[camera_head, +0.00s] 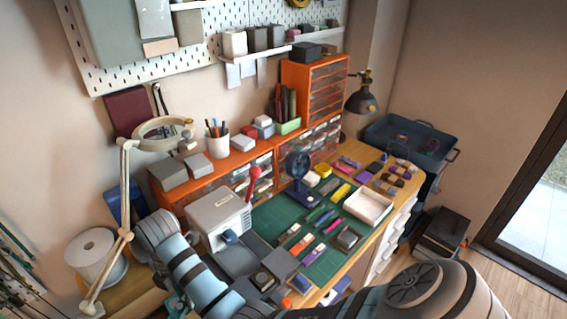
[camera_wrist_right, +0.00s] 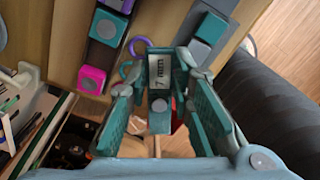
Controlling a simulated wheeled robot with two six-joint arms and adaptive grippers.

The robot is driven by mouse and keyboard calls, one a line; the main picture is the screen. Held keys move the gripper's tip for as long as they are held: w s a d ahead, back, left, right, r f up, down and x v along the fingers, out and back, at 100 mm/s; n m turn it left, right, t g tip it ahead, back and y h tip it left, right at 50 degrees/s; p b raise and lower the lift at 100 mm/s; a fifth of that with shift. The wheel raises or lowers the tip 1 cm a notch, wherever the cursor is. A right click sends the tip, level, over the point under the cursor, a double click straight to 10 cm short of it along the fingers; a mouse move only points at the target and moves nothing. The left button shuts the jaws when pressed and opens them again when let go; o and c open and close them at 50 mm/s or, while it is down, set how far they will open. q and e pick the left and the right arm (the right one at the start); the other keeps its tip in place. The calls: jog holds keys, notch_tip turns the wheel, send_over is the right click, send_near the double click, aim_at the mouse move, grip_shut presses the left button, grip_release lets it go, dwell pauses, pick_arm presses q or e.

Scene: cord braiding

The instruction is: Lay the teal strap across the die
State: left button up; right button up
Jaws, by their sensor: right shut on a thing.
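In the right wrist view my right gripper (camera_wrist_right: 163,78) is shut on a short teal strap (camera_wrist_right: 160,122). The strap has a round silver snap and a pale label reading "7 mm", and the fingers stand on either side of it. In the head view my right arm (camera_head: 425,288) comes in from the lower right, and its fingers are too small and covered to make out. My left arm (camera_head: 190,268) comes in from the left; its gripper does not show. I cannot tell for sure which thing is the die.
A green mat (camera_head: 275,215) carries several coloured straps. A white tray (camera_head: 368,206) stands at its right and a dark blue hand press (camera_head: 299,170) at its back. A grey-white box (camera_head: 215,215) stands at the left. In the wrist view a pink piece (camera_wrist_right: 92,79) and a purple ring (camera_wrist_right: 140,45) lie beyond the fingers.

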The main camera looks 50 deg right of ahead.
pick_arm(q)
jog(key=shift+o, duration=0.6)
jog(key=r+p, duration=0.1)
jog(key=s+r+p, duration=0.1)
jog(key=r+p, duration=0.1)
jog(key=shift+s+r, duration=0.1)
jog(key=shift+r, duration=0.2)
pick_arm(e)
jog(key=s+d+f+m, duration=0.1)
jog(key=d, duration=0.6)
jog(key=s+d+f+m+p, duration=0.1)
jog(key=d+m, duration=0.1)
jog(key=d, duration=0.6)
jog(key=s+d+f+m+p, duration=0.1)
jog(key=s+d+m, duration=0.1)
jog(key=d, duration=0.6)
jog(key=shift+f, duration=0.2)
notch_tip(320, 180, down, 4)
jog(key=shift+a+f+b, duration=0.15)
jog(key=shift+f+b, duration=0.05)
jog(key=shift+b, duration=1.05)
jog(key=shift+f+b, duration=0.4)
jog(key=shift+f, duration=0.45)
pick_arm(q)
jog(key=shift+w+f, duration=0.3)
jog(key=shift+f, duration=0.45)
jog(key=shift+s, duration=0.1)
jog(key=shift+r, duration=0.1)
